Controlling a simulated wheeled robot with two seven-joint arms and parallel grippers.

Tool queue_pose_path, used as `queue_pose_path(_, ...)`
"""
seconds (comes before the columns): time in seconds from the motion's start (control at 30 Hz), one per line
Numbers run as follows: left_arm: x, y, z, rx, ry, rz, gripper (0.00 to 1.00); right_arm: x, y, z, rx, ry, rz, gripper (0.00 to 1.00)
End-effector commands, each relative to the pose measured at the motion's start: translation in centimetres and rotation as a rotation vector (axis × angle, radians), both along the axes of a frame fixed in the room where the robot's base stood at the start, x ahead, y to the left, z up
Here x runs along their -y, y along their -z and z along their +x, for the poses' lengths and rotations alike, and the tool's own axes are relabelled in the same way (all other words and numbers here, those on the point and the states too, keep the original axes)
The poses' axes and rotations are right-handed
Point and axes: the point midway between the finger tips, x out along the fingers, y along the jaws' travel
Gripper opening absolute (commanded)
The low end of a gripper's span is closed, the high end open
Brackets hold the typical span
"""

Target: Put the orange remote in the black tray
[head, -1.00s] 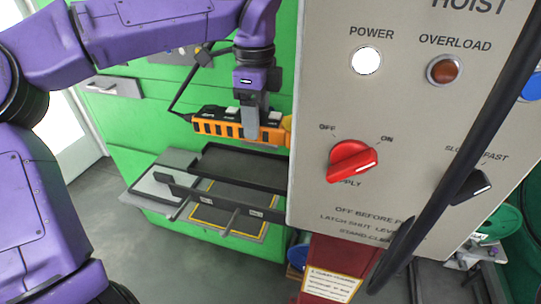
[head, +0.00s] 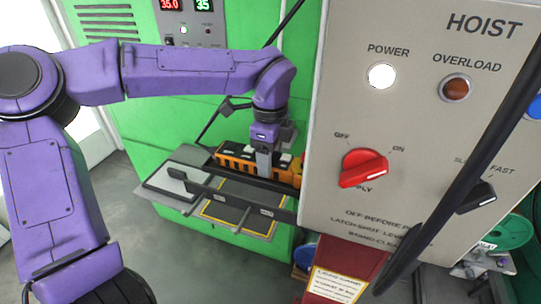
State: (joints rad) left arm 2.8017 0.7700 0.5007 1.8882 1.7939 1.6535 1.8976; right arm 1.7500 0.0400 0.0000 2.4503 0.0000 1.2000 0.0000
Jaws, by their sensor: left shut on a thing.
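The orange remote (head: 236,162), a long orange and black pendant with pale buttons, is in the grip of my left gripper (head: 264,168). The gripper points down and is shut across the remote's body. The remote lies low over the black tray (head: 246,182), covering most of it. I cannot tell whether it touches the tray floor. The remote's right end is partly hidden by the grey hoist panel. My right gripper is not in view.
The grey hoist panel (head: 345,105) with its red knob (head: 363,168) stands close to the right of my left gripper. A dark bar (head: 215,186) runs in front of the tray. The green machine (head: 185,90) stands behind.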

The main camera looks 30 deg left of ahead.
Motion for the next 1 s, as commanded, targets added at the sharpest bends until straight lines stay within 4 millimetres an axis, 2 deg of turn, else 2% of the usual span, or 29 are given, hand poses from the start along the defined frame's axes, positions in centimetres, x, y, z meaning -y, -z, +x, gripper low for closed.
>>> queue_pose_path(0.07, 0.0, 0.4, 0.0, 0.001, 0.000, -0.001, 0.11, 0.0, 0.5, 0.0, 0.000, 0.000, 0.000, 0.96)
queue_pose_path(0.1, 0.0, 0.2, 0.0, 0.000, 0.000, 0.000, 0.74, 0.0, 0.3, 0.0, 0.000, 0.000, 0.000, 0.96)
queue_pose_path(0.13, 0.0, 0.2, 0.0, 0.000, 0.000, 0.000, 0.84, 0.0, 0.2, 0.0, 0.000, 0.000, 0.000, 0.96)
queue_pose_path(0.17, 0.0, 0.2, 0.0, 0.000, 0.000, 0.000, 0.87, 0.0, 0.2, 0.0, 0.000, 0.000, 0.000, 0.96)
queue_pose_path(0.43, 0.0, 0.2, 0.0, 0.000, 0.001, 0.000, 0.87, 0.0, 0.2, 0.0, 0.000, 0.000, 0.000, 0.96)
queue_pose_path(0.53, 0.0, -0.6, 0.0, 0.001, 0.001, 0.000, 0.87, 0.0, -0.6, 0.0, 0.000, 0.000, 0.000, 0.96)
queue_pose_path(0.57, 0.0, -0.7, 0.1, 0.003, 0.000, 0.001, 0.87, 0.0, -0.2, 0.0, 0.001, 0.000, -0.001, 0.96)
queue_pose_path(0.67, 0.0, -2.6, 0.1, 0.005, -0.001, 0.000, 0.87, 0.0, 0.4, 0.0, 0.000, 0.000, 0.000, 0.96)
queue_pose_path(0.9, 0.1, -8.9, 0.1, 0.004, -0.001, 0.001, 0.87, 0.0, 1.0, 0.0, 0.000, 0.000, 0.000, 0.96)
queue_pose_path(1.0, 0.0, -10.8, 0.1, 0.003, -0.001, 0.002, 0.87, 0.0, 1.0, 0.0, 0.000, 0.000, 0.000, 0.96)
